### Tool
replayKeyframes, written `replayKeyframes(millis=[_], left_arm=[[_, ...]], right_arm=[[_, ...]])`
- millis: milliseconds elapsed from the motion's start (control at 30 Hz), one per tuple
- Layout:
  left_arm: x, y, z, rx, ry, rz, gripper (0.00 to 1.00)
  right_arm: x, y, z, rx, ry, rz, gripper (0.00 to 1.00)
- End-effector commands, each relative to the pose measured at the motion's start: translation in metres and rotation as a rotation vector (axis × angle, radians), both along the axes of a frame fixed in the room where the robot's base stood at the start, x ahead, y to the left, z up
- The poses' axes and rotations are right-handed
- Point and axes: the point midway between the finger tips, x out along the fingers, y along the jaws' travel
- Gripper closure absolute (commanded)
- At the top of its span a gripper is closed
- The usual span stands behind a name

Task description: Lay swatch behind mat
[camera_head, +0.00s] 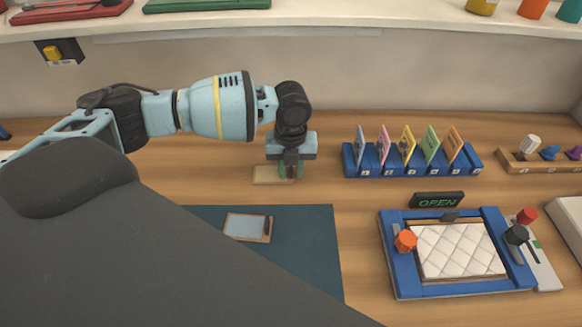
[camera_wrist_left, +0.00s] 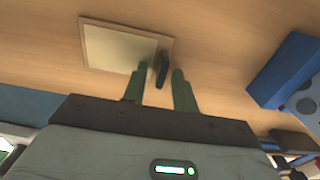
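A pale cream swatch (camera_head: 272,175) with a thin wooden border lies flat on the wooden table, behind the dark teal mat (camera_head: 312,245). It also shows in the left wrist view (camera_wrist_left: 115,46), with a black upright tab (camera_wrist_left: 162,66) at one edge. My left gripper (camera_head: 291,170) is low over the swatch's right end. In the left wrist view its fingers (camera_wrist_left: 160,82) stand apart on either side of the tab, with gaps visible. A second, light blue swatch (camera_head: 247,226) with a dark tab lies on the mat. My right gripper is not in view.
A blue rack (camera_head: 412,168) with several coloured cards stands to the right of my left gripper. A blue frame (camera_head: 403,270) around a quilted white pad (camera_head: 460,250) sits front right, with an OPEN sign (camera_head: 437,200) behind it. A shelf (camera_head: 340,18) spans the back.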

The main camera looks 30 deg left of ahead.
Motion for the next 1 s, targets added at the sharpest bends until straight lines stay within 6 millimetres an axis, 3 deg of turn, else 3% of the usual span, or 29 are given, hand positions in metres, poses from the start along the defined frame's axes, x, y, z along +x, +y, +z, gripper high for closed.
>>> replayKeyframes(millis=[233,700,1000], left_arm=[[0.001,0.0,0.013,-0.001,-0.003,0.0,0.72],[0.001,0.0,0.1,-0.001,-0.004,0.0,0.72],[0.0,0.0,0.123,-0.001,-0.001,-0.001,0.72]], right_arm=[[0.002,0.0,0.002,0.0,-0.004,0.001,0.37],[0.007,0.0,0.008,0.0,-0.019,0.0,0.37],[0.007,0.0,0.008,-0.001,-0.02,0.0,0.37]])
